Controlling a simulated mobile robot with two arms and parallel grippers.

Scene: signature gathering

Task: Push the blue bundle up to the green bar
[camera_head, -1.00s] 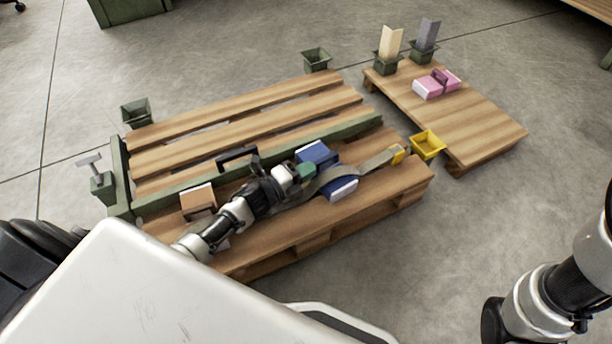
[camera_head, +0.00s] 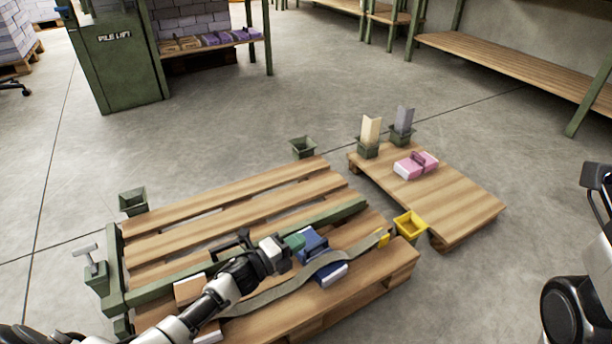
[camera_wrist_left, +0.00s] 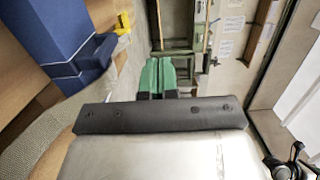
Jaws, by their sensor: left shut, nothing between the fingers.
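The blue bundle (camera_head: 333,273), blue with white page edges, lies on the large slatted pallet (camera_head: 385,277), with a grey strap across it. The green bar (camera_head: 345,209) runs across the pallet on the bundle's far side; the bundle's far end is close to it, but I cannot tell whether they touch. My left gripper (camera_head: 294,243) is shut and empty, its green fingertips at the bundle's left side. In the left wrist view the shut fingers (camera_wrist_left: 166,76) point ahead and the bundle (camera_wrist_left: 50,40) is at upper left. My right gripper is not in view.
A brown bundle (camera_head: 188,290) lies left on the pallet, near a black handle (camera_head: 232,243) by the bar. A yellow bin (camera_head: 410,224) and a small pallet (camera_head: 465,205) with a pink bundle (camera_head: 416,165) are right.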

